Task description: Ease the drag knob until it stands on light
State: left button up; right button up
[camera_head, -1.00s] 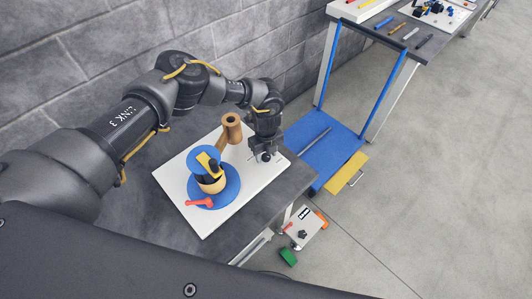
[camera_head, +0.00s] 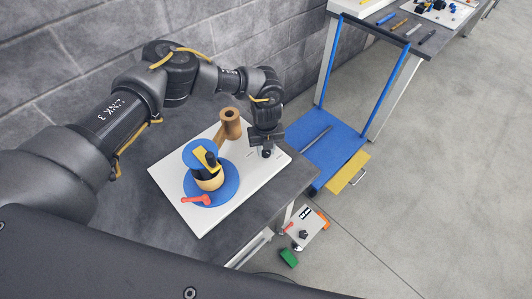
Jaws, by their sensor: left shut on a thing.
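The white board (camera_head: 187,222) lies on the grey bench. A blue reel (camera_head: 228,188) with a tan hub, a yellow bar and a black grip stands on it. A small round black knob (camera_head: 266,154), which I take for the drag knob, is near the board's far right end, with small marks beside it. My left gripper (camera_head: 265,146) points down over this knob and is shut on it, hiding most of it. The marks are too small to read, so I cannot tell the setting. My right gripper is not in view.
A tan post with a round top (camera_head: 230,124) stands close left of my left gripper. A red lever (camera_head: 196,199) lies by the reel. The floor farther right is clear.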

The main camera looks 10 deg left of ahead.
aim_at(266, 152)
pick_arm(q)
jog(key=m+b, duration=0.1)
jog(key=b, duration=0.1)
jog(key=m+b, duration=0.3)
jog(key=m, duration=0.1)
jog(key=shift+f+b, duration=0.25)
jog(key=shift+b, duration=0.15)
jog(key=shift+r+m+b, duration=0.2)
jog(key=shift+m+b, duration=1.15)
jog(key=shift+m, duration=0.25)
jog(key=o, duration=1)
notch_tip(266, 152, up, 11)
jog(key=shift+f+b, duration=0.1)
jog(key=shift+b, duration=0.95)
